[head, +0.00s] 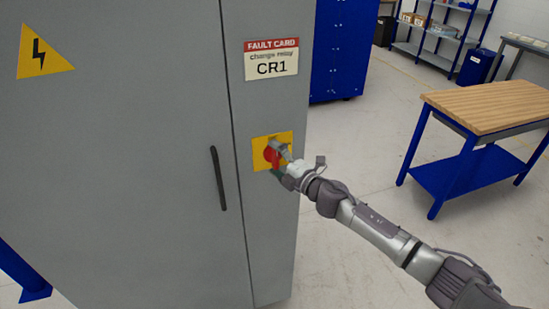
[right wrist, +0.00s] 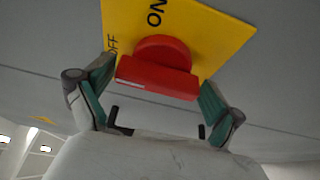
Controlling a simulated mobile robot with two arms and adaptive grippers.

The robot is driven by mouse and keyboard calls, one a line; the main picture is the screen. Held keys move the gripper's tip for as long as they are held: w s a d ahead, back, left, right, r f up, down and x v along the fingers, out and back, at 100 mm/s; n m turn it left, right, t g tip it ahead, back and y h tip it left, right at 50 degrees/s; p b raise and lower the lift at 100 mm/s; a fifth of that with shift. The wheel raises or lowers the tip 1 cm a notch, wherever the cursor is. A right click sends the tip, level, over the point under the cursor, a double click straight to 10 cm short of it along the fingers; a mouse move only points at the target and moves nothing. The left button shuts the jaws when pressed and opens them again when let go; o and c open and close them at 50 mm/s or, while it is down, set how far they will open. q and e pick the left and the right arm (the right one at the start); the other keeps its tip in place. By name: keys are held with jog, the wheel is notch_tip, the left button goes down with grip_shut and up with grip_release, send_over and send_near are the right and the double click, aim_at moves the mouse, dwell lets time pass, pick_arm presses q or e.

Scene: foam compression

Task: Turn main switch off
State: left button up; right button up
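The main switch has a red handle (right wrist: 157,78) on a yellow plate (right wrist: 215,30) marked ON and OFF. The handle lies across the right wrist view, with a white mark near its left end, on the OFF side. In the head view the yellow plate (head: 259,150) is on the front of a grey cabinet, with the red handle (head: 270,156) partly covered by my gripper. My right gripper (right wrist: 157,82) is at the switch, fingers spread on either side of the handle, close to its ends. I cannot tell whether they touch it. My left gripper is not in view.
The grey cabinet (head: 120,160) has a black door handle (head: 218,178) left of the switch and a fault card (head: 271,60) reading CR1 above it. A wood-topped blue workbench (head: 490,105) stands at the right. The floor between is clear.

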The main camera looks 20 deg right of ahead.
jog(key=v, duration=1.2)
dwell(0.5)
